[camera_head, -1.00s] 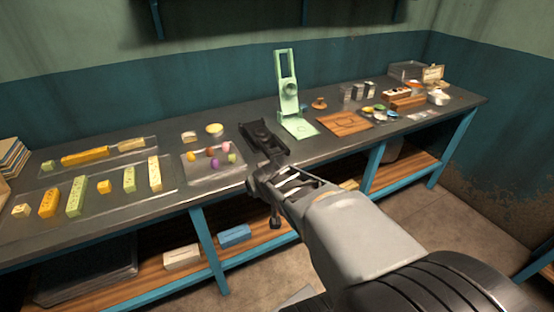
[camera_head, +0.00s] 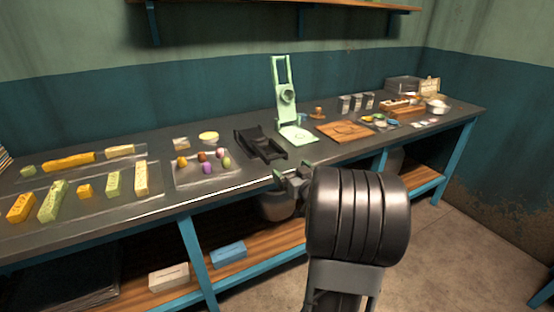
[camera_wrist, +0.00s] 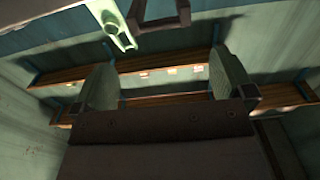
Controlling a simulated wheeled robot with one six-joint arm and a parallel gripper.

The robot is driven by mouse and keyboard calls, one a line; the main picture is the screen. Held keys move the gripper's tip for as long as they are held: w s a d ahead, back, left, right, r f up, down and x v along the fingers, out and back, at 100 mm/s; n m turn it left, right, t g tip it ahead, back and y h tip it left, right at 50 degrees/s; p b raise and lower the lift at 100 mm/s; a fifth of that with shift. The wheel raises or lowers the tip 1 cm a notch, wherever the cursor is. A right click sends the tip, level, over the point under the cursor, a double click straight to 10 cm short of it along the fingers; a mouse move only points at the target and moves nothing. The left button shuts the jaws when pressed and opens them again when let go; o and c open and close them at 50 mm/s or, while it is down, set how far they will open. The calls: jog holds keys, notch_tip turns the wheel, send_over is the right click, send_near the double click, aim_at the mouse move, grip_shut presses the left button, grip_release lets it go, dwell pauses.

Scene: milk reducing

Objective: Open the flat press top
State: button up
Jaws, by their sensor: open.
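Two press-like tools stand on the workbench; I cannot tell for certain which is the flat press. A low black press (camera_head: 259,145) lies left of the middle. A pale green press (camera_head: 285,95) stands beside it on the right, its framed top upright above a flat base plate (camera_head: 298,134). My gripper (camera_head: 291,170) is at the bench's front edge, in front of both and apart from them. Its two fingers stand wide apart with nothing between them in the wrist view (camera_wrist: 165,82). There, part of a green tool (camera_wrist: 112,22) and a dark frame (camera_wrist: 160,14) show at the top.
The workbench (camera_head: 150,205) holds a tray of coloured eggs-like pieces (camera_head: 207,165) and trays of yellow and green blocks (camera_head: 85,190) at left. A wooden board (camera_head: 344,130), metal tins (camera_head: 357,102) and small bowls (camera_head: 378,121) stand at right. A shelf runs below.

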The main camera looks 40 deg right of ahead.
aim_at(278, 157)
jog(key=w, duration=0.3)
jog(key=w+d, duration=0.1)
jog(key=w, duration=0.6)
jog(key=shift+d, duration=0.15)
jog(key=shift+c, duration=0.4)
